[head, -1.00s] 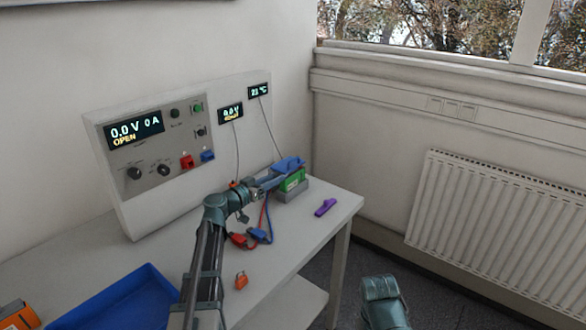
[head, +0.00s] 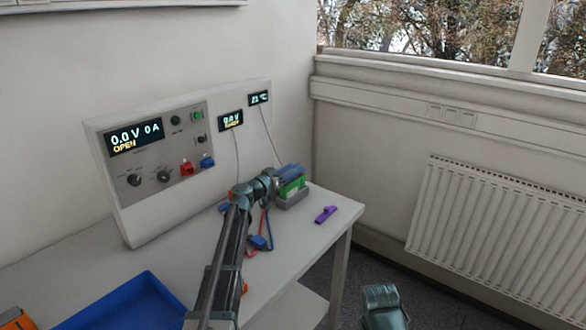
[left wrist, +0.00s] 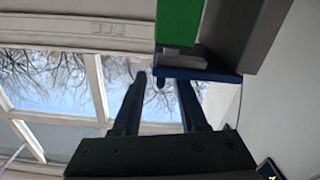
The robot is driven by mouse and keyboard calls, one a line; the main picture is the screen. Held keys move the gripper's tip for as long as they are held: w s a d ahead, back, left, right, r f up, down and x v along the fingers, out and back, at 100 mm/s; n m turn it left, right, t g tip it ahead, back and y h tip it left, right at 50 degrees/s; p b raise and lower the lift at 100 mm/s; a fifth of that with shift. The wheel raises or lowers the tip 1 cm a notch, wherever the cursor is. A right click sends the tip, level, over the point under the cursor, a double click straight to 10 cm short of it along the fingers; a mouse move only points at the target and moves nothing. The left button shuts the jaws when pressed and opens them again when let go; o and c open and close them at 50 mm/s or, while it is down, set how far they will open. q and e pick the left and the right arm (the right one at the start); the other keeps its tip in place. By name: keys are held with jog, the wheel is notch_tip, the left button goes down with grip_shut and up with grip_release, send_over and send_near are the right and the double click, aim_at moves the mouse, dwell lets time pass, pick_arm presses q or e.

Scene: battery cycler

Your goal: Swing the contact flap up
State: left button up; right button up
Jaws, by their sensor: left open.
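The blue contact flap (head: 291,169) lies at the top of the green battery (head: 292,189), which sits in a grey holder (head: 294,200) near the table's right end. In the left wrist view the blue flap (left wrist: 215,75) shows edge-on beside the green battery (left wrist: 178,22) and the grey holder (left wrist: 262,30). My left gripper (head: 275,181) is close against the flap's near side. Its jaws are open in the left wrist view (left wrist: 162,82). The flap's end reaches the fingertips; I cannot tell whether it touches them.
The cycler panel (head: 150,190) behind reads 0.0 V, 0 A, OPEN. Red and blue leads with a blue clamp (head: 258,242) lie beside my arm. A purple piece (head: 326,214) lies right of the holder. A blue tray (head: 125,305) stands front left.

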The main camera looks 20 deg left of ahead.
pick_arm(q)
jog(key=shift+x, duration=1.05)
grip_shut()
dwell(0.7)
